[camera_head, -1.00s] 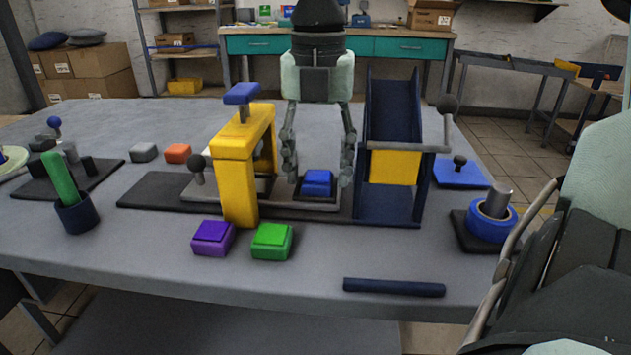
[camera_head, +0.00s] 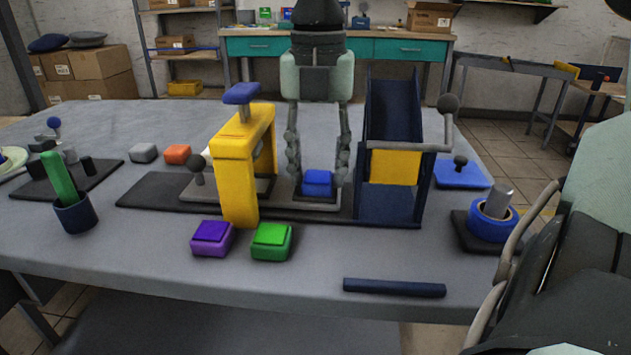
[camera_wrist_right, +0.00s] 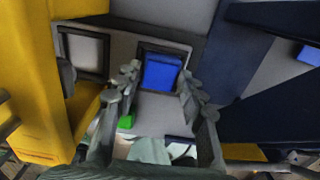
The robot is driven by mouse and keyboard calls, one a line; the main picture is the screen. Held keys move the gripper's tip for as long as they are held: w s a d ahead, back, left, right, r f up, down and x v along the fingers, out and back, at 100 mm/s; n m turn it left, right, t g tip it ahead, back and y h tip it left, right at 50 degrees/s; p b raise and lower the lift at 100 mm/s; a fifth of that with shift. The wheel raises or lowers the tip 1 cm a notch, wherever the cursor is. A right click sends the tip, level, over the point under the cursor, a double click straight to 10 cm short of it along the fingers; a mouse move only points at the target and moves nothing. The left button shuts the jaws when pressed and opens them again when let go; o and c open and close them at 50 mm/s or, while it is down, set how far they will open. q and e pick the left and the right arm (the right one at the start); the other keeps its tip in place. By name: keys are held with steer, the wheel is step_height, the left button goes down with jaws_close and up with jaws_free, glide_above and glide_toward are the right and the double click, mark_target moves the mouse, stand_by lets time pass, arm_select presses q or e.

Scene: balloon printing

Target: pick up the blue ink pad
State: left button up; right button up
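The blue ink pad (camera_head: 317,182) sits in a dark square frame on the grey plate, between the yellow press and the navy chute. My right gripper (camera_head: 318,190) comes down from behind with one finger on each side of the pad. The pad also shows in the right wrist view (camera_wrist_right: 161,72), between the fingertips of my right gripper (camera_wrist_right: 159,78). The fingers are open and appear apart from the pad's sides. My left gripper is not in view.
The yellow press (camera_head: 238,170) stands close at left and the navy chute (camera_head: 390,205) close at right. A purple pad (camera_head: 212,238) and a green pad (camera_head: 271,241) lie in front. A navy bar (camera_head: 394,288) lies near the table's front edge.

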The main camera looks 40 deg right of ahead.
steer(key=c, duration=0.5)
steer(key=shift+o, duration=0.2)
steer(key=shift+r+p, duration=0.35)
steer(key=shift+r, duration=0.4)
steer(key=shift+r+p, duration=1.8)
steer(key=shift+r, duration=1.2)
